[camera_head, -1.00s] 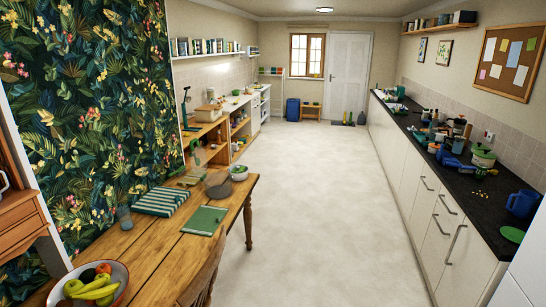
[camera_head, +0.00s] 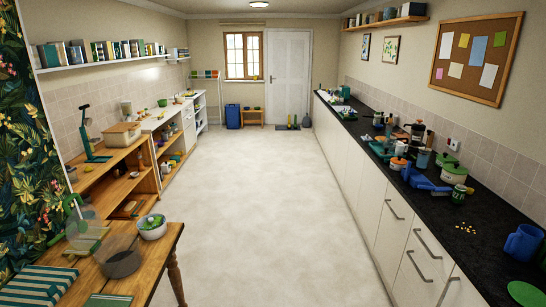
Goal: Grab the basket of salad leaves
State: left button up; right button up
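A pale round bowl or basket (camera_head: 152,227) with green leaves in it stands on the far right corner of the wooden table (camera_head: 153,258), at the lower left. It is upright; whether it is the basket of salad leaves I cannot tell for sure. A grey, see-through round thing (camera_head: 120,258) stands just in front of it on the table.
A striped green cloth (camera_head: 38,285) lies on the table. Wooden open shelves (camera_head: 118,190) run along the left wall. A dark counter (camera_head: 440,205), crowded with pots and jars, lines the right side. The pale floor (camera_head: 250,210) between them is clear toward the door (camera_head: 291,78).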

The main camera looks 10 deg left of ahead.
aim_at(151, 227)
jog(key=i, duration=1.9)
jog(key=u, duration=0.8)
jog(key=i, duration=1.05)
jog(key=u, duration=1.65)
jog(key=i, duration=0.9)
jog(key=u, duration=0.65)
